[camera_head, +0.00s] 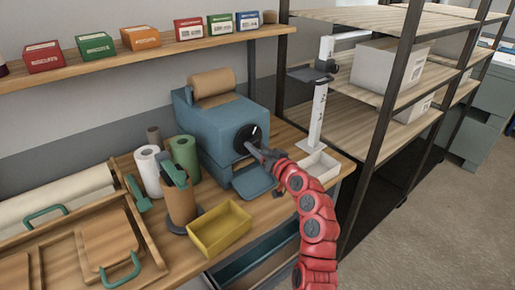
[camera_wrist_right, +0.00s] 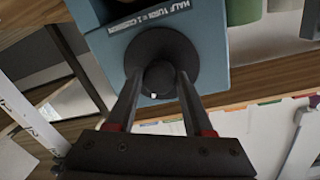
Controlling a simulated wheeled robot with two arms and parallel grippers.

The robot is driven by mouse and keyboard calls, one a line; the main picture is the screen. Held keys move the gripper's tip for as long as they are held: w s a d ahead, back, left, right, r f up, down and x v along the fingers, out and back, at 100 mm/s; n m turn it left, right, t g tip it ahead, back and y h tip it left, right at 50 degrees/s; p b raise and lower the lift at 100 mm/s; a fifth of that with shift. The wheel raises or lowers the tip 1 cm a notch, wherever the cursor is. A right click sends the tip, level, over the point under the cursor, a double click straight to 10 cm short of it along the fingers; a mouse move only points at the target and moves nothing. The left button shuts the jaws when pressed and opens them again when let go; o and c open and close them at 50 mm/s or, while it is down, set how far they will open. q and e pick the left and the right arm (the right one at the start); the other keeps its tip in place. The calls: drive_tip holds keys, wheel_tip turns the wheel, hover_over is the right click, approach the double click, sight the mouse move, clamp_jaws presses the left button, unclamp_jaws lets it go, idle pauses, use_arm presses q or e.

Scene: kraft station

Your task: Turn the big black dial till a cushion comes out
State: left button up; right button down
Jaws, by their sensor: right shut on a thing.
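The blue machine (camera_head: 215,125) stands on the wooden bench with a brown paper roll (camera_head: 212,84) on top. Its big black dial (camera_head: 246,136) is on the front face. My left gripper is not in view.
A yellow bin (camera_head: 219,229) and a tape dispenser (camera_head: 179,200) stand at the front left of the machine. Shelving (camera_head: 385,130) rises beyond my right arm.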

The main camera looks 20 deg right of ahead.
drive_tip(key=m, duration=0.2)
drive_tip(key=shift+m+p, duration=0.3)
drive_tip(key=shift+m, duration=0.1)
drive_tip(key=m+p, duration=0.1)
drive_tip(key=m, duration=0.2)
drive_tip(key=shift+r+g, duration=0.1)
drive_tip(key=shift+g, duration=0.2)
drive_tip(key=m+p, duration=0.1)
drive_tip(key=m, duration=0.2)
drive_tip(key=shift+y, duration=0.4)
drive_tip(key=shift+d+m+p, duration=0.1)
drive_tip(key=shift+m+p, duration=0.7)
drive_tip(key=shift+m, duration=0.9)
drive_tip(key=shift+c, duration=1.4)
unclamp_jaws()
drive_tip(key=shift+s, duration=0.1)
